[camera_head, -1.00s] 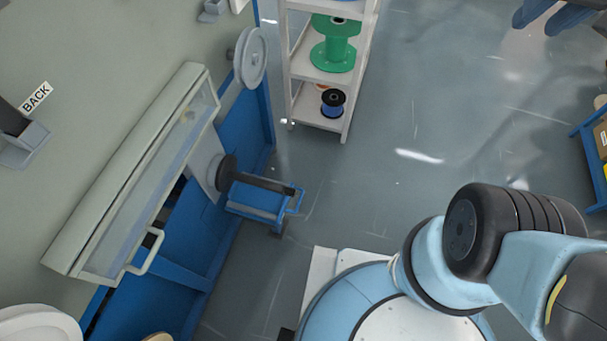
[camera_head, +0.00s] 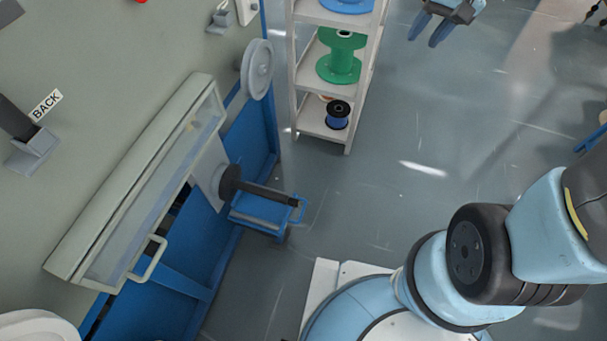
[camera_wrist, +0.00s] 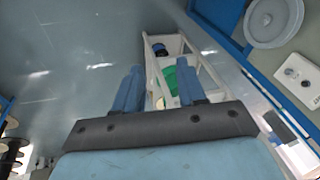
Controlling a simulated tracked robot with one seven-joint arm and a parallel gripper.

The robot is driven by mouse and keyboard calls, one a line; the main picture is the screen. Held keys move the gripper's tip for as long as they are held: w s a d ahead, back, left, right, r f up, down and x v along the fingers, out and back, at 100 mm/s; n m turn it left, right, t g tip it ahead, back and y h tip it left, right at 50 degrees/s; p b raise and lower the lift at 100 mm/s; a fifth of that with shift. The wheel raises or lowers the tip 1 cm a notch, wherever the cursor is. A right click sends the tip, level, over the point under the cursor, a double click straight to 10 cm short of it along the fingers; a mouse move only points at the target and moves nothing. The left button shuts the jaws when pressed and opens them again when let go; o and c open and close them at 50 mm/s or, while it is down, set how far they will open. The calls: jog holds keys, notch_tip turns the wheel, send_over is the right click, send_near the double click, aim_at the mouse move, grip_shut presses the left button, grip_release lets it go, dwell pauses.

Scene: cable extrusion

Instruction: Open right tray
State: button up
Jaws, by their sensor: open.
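My gripper (camera_head: 427,33) is at the top right of the head view, over the floor and to the right of the shelf. Its two blue fingers are apart and nothing is between them; they also show in the wrist view (camera_wrist: 160,90). No thing is labelled as the right tray. A long lidded housing with a clear front (camera_head: 150,190) and a pale handle (camera_head: 147,259) is on the machine at the left. A blue tray-like part with a blue handle (camera_head: 262,215) juts out beneath a dark spindle (camera_head: 262,192). My gripper is far from both.
A white shelf (camera_head: 348,143) holds a green spool (camera_head: 339,65) and a small blue-and-black spool (camera_head: 338,116). A grey wheel (camera_head: 258,70) is on the machine's side; a similar wheel shows in the wrist view (camera_wrist: 273,18). The floor (camera_head: 390,200) between machine and arm is clear.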

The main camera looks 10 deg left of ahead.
jog(key=w+a+f+g, duration=0.1)
jog(key=w+a+f, duration=0.1)
jog(key=a+f, duration=0.3)
jog(key=w+a+f+g, duration=0.1)
jog(key=w+a+f, duration=0.15)
jog(key=f, duration=0.45)
jog(key=m+g, duration=0.2)
jog(key=g, duration=0.2)
send_near(302, 211)
jog(key=shift+h, duration=0.3)
jog(key=x, duration=0.7)
jog(key=shift+s+a+f, duration=0.1)
jog(key=shift+a+f, duration=0.1)
jog(key=shift+f, duration=0.2)
grip_shut()
jog(key=shift+a, duration=0.1)
